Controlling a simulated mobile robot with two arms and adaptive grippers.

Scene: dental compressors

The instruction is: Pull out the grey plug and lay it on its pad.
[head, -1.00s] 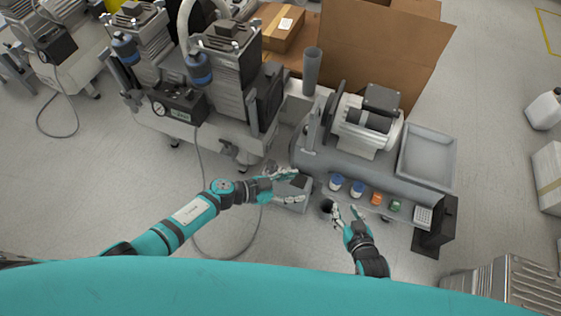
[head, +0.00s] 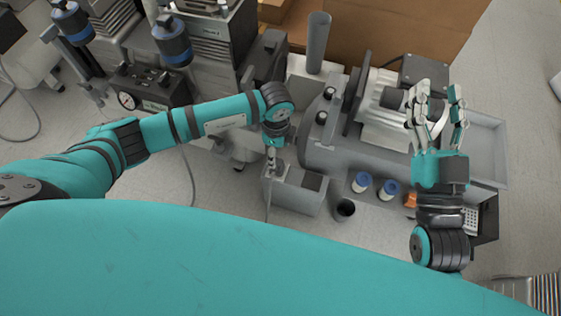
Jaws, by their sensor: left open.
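A grey box (head: 293,196) stands on the floor in front of the compressor tank. Its top carries a dark square patch (head: 312,182), which may be the pad; I cannot tell for sure. My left gripper (head: 273,168) points down at the left end of the box top, open. The grey plug cannot be made out; the gripper may hide it. A thin cable or rod runs down the box's left side. I cannot tell whether the fingers touch anything. My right gripper (head: 438,100) is open and empty, fingers pointing up, in front of the compressor motor.
A black cup (head: 344,210) stands right of the box, beside blue-capped jars (head: 361,182) and an orange one (head: 410,200). The grey tank (head: 335,160) lies behind them. A dark grey tube (head: 318,42) stands upright at the back. Floor is clear left of the box.

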